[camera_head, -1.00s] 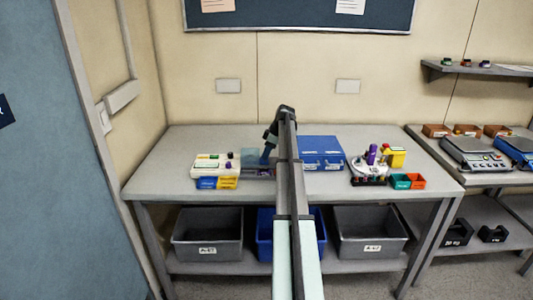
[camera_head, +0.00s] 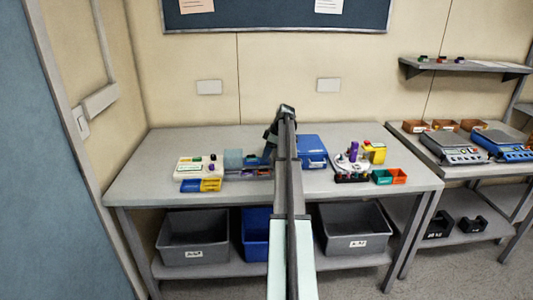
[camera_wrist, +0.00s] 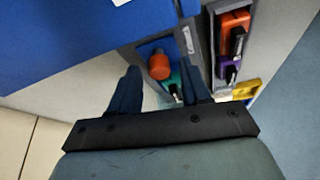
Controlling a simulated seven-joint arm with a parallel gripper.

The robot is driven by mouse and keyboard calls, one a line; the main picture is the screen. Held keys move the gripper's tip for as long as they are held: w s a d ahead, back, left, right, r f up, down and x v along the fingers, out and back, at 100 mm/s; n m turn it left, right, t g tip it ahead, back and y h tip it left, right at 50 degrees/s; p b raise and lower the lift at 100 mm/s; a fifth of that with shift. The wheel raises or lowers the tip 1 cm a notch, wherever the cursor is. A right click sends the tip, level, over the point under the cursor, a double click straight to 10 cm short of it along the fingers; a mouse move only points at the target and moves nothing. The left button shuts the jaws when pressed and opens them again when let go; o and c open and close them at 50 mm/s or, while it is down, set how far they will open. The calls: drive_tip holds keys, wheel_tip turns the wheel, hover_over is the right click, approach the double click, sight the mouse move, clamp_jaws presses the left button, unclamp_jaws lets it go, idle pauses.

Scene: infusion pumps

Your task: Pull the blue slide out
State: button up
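In the wrist view the two dark blue fingers of my gripper (camera_wrist: 160,92) stand apart with nothing held between them. Ahead of them is a grey-framed unit with an orange round knob (camera_wrist: 159,65), a blue area behind the knob and a teal part (camera_wrist: 172,92). I cannot tell for certain which part is the blue slide. In the head view a small blue part (camera_head: 251,161) sits beside a translucent grey-blue block (camera_head: 233,159), just left of my arm. My arm hides most of the gripper there.
A white device (camera_head: 199,168) with coloured knobs stands left, with blue (camera_head: 190,186) and yellow (camera_head: 211,184) bins in front. A blue case (camera_head: 311,151) is right of my arm. Farther right are a round knobbed device (camera_head: 350,164) and small bins. The front tabletop is mostly clear.

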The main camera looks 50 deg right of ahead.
drive_tip(key=shift+o, duration=0.2)
drive_tip(key=shift+r, duration=0.1)
drive_tip(key=v, duration=1.3)
drive_tip(key=shift+r, duration=0.25)
drive_tip(key=shift+s, duration=0.1)
